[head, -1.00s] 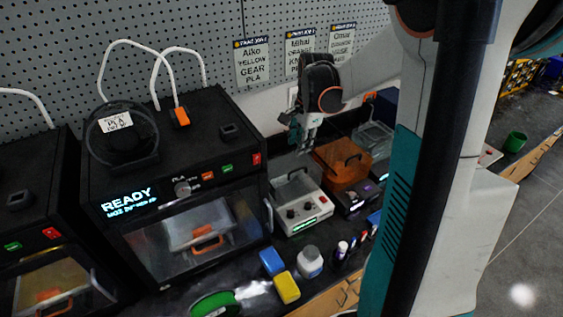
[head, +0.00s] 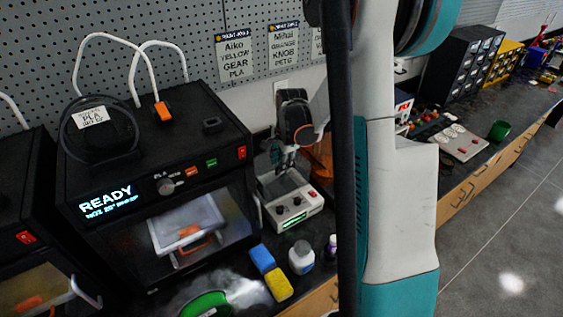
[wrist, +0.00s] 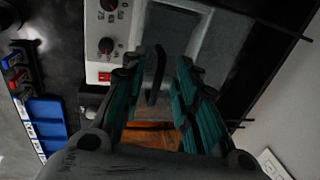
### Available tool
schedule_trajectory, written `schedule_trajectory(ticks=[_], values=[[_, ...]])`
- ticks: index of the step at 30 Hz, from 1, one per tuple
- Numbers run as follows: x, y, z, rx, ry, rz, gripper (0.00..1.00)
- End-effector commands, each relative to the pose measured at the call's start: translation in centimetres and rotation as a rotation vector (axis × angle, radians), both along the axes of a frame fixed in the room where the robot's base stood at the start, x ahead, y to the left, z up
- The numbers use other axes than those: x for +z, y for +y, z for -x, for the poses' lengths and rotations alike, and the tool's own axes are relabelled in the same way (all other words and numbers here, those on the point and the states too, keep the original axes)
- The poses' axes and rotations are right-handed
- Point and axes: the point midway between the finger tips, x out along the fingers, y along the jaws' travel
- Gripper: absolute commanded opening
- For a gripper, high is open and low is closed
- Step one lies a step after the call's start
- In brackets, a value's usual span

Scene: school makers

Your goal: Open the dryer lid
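A white box with knobs and a green display (head: 293,209), which looks like the dryer, stands right of the black printer. Its clear grey lid (head: 279,184) looks shut. My gripper (head: 279,167) is over the lid, pointing down. In the wrist view my gripper (wrist: 158,72) has its teal fingers apart, with the lid's dark handle (wrist: 155,75) showing between them. I cannot tell whether the fingers touch it. The knobbed front panel (wrist: 106,40) and grey lid (wrist: 205,22) also show there. My arm hides the area to the right.
A black printer (head: 150,190) reading READY stands close on the left. An orange-lidded box (head: 320,158) is partly hidden behind my arm. A pegboard wall (head: 200,50) is behind.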

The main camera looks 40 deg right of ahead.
Motion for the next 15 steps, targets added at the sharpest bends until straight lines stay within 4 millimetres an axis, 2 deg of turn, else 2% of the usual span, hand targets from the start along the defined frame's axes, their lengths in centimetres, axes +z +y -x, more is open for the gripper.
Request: schedule_trajectory(ticks=[4, 5, 8, 15], values=[[0.03, 0.01, 0.0, 0.0, 0.0, 0.0, 0.28], [0.03, 0.01, 0.0, 0.0, 0.0, 0.0, 0.24], [0.04, 0.01, 0.0, 0.0, 0.0, 0.0, 0.01], [0.04, 0.01, -0.04, 0.0, 0.0, 0.0, 0.0]])
